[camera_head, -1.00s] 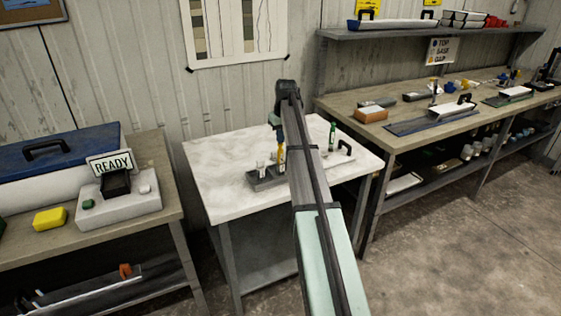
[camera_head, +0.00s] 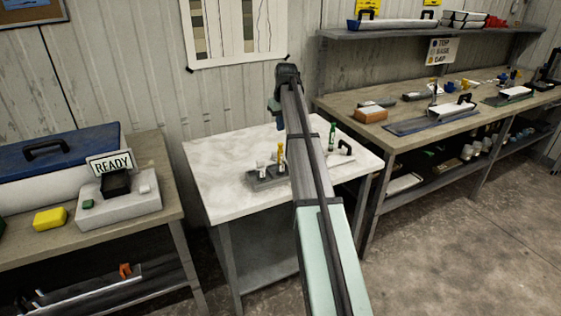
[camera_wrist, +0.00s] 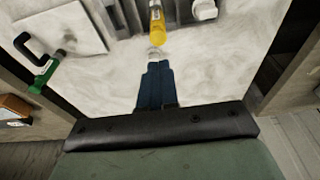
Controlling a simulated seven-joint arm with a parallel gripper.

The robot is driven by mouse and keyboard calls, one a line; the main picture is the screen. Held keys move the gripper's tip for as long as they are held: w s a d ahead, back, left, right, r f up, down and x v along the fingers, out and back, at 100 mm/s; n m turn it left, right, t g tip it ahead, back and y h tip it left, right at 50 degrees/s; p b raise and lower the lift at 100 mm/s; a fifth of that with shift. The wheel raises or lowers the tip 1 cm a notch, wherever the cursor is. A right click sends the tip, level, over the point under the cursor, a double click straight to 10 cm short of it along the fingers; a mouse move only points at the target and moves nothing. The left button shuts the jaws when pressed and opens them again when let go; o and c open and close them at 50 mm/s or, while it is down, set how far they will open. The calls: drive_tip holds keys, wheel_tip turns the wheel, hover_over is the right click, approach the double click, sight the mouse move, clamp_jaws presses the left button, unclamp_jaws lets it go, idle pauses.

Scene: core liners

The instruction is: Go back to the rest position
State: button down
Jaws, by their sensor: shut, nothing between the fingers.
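My gripper (camera_wrist: 156,82) shows in the wrist view as blue fingers closed together with nothing between them. In the head view my gripper (camera_head: 279,122) is partly hidden by my arm, above the white table (camera_head: 215,150). A yellow-topped piece (camera_head: 281,158) stands upright in a grey block (camera_head: 262,183) on that table.
A white piece (camera_head: 261,167) also stands at the grey block. A green item (camera_head: 332,137) and a pale plate with a black handle (camera_head: 346,149) are on the table's right side. Benches flank it: left with a READY sign (camera_head: 112,163), right with a brown block (camera_head: 371,114).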

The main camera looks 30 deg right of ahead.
drive_tip(key=shift+f, duration=0.1)
drive_tip(key=s+d+f+m+g, duration=0.1)
drive_tip(key=s+d+f+g, duration=0.1)
drive_tip(key=s+d+f, duration=0.75)
drive_tip(key=s+d+f+m+g, duration=0.1)
drive_tip(key=s+d+f+m, duration=0.1)
drive_tip(key=s+d+f, duration=0.7)
wheel_tip(320, 180, down, 10)
drive_tip(key=s+a+f+n+g, duration=0.1)
drive_tip(key=s+a+f, duration=0.4)
drive_tip(key=a+f, duration=0.4)
drive_tip(key=s+a+f+g, duration=0.1)
drive_tip(key=s+a+f, duration=0.4)
drive_tip(key=a+f, duration=0.4)
drive_tip(key=s+a+f+n+g, duration=0.1)
drive_tip(key=s+a+f, duration=0.3)
drive_tip(key=a+f, duration=0.5)
drive_tip(key=s+a+f+g, duration=0.1)
drive_tip(key=s+a+f, duration=0.1)
drive_tip(key=s+a, duration=0.4)
drive_tip(key=s+a+f+g, duration=0.1)
drive_tip(key=s+a, duration=0.6)
drive_tip(key=s, duration=0.6)
drive_tip(key=s+a+f+n+g, duration=0.1)
drive_tip(key=s+a+f, duration=0.1)
drive_tip(key=s+a, duration=0.4)
drive_tip(key=s, duration=0.4)
drive_tip(key=shift+s+a+f, duration=0.15)
drive_tip(key=shift+a+f, duration=0.1)
drive_tip(key=shift+f, duration=0.05)
